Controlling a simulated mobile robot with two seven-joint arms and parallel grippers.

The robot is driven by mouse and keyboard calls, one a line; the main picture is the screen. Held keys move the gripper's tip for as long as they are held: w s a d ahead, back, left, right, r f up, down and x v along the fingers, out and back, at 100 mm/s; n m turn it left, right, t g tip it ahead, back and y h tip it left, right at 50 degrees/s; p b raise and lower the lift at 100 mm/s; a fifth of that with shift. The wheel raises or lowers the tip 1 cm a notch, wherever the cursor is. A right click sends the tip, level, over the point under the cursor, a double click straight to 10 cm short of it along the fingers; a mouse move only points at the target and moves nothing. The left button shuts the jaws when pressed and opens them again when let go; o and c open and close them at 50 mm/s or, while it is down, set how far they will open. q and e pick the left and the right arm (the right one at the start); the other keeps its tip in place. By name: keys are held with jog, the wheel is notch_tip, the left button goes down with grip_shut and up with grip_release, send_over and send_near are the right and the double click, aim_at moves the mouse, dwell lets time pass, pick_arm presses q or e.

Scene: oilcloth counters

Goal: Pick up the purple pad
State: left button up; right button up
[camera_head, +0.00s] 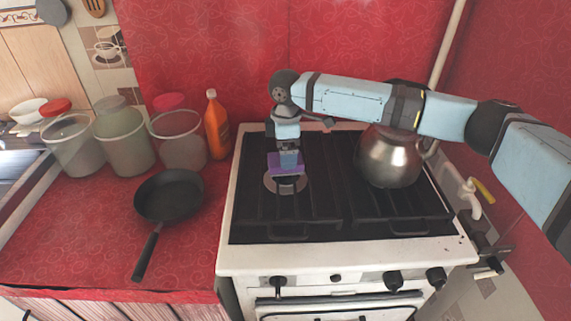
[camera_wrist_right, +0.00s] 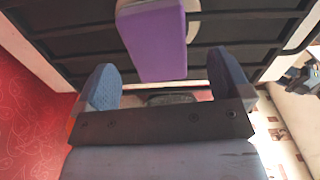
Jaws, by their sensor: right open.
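The purple pad (camera_head: 277,169) lies on the stove's left grate, above a pale round burner (camera_head: 286,183). In the right wrist view the purple pad (camera_wrist_right: 157,42) is a block with a paler end, ahead of the fingertips and roughly between their lines. My right gripper (camera_head: 288,160) reaches down over the pad and hides part of it. In the wrist view my right gripper (camera_wrist_right: 161,85) has its two blue fingers wide apart with nothing between them. I cannot tell the exact gap between fingers and pad. My left gripper is not in view.
A metal kettle (camera_head: 390,160) stands on the right grate, under my right arm. A black pan (camera_head: 169,196) lies on the red counter (camera_head: 75,235) left of the stove (camera_head: 340,258). Several jars and an orange bottle (camera_head: 216,128) stand behind the pan.

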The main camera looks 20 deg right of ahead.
notch_tip(320, 180, down, 4)
jog(key=shift+w+f, duration=0.1)
jog(key=shift+w, duration=0.05)
jog(key=c, duration=1)
